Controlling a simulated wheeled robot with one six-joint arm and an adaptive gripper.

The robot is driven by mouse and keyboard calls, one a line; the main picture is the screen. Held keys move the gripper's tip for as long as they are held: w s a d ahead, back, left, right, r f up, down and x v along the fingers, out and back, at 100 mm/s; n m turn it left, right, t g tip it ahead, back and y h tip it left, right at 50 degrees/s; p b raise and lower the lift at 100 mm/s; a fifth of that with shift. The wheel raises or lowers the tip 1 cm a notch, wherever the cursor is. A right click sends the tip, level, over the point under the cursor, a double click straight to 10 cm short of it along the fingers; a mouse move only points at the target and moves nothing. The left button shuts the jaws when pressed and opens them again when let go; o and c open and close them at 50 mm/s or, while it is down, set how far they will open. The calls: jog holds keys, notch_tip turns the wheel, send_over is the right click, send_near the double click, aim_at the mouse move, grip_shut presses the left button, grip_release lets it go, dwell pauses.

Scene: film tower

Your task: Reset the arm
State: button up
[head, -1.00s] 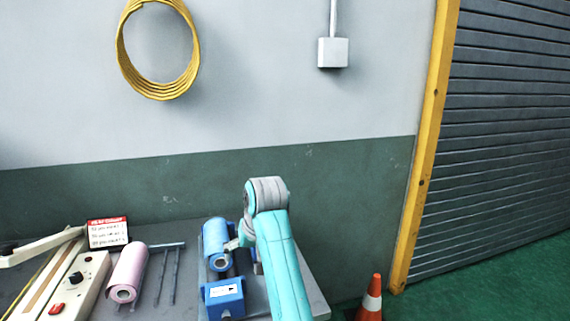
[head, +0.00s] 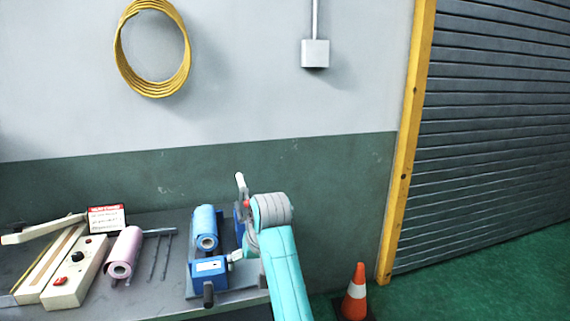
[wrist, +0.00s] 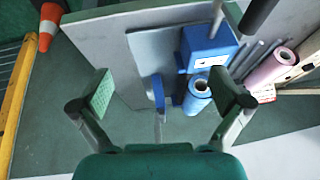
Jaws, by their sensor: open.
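My arm (head: 282,268), teal with grey joints, is bent at the right end of the table in the head view. My gripper (wrist: 165,93) is open in the wrist view, its two green-padded fingers wide apart with nothing held between them. Its full shape is hidden behind the arm in the head view. Beyond the fingers is a blue film stand (wrist: 207,48) with a blue roll (wrist: 198,96). In the head view the blue roll (head: 205,227) lies on the stand (head: 210,272), just left of my arm.
An orange cone (head: 355,293) stands on the floor right of the table, near the yellow door post (head: 408,140). Green floor right is clear.

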jog(key=s+d+f+t, duration=0.1)
jog(key=s+d+f, duration=0.2)
jog(key=f, duration=0.5)
jog(key=s+d+f+m+t, duration=0.1)
jog(key=s+d+f, duration=0.15)
jog(key=f, duration=0.45)
jog(key=s+d+f+t, duration=0.1)
jog(key=s+d+f, duration=0.15)
jog(key=f, duration=0.55)
jog(key=s+d+f+m+t, duration=0.1)
jog(key=s+d+f, duration=0.4)
jog(key=s, duration=0.3)
jog(key=s+d+f+t, duration=0.1)
jog(key=s+d+f, duration=0.4)
jog(key=s, duration=0.3)
jog(key=s+d+r+t+h, duration=0.1)
jog(key=s+d+r+t, duration=0.15)
jog(key=s, duration=0.65)
jog(key=s+d+r+t+h, duration=0.1)
jog(key=s+d, duration=0.2)
jog(key=s, duration=0.7)
jog(key=s+d+r+t, duration=0.2)
jog(key=s+d+r, duration=0.1)
jog(key=s+r, duration=1.2)
jog(key=shift+s+m+h, duration=0.25)
jog(key=shift+m+h, duration=0.15)
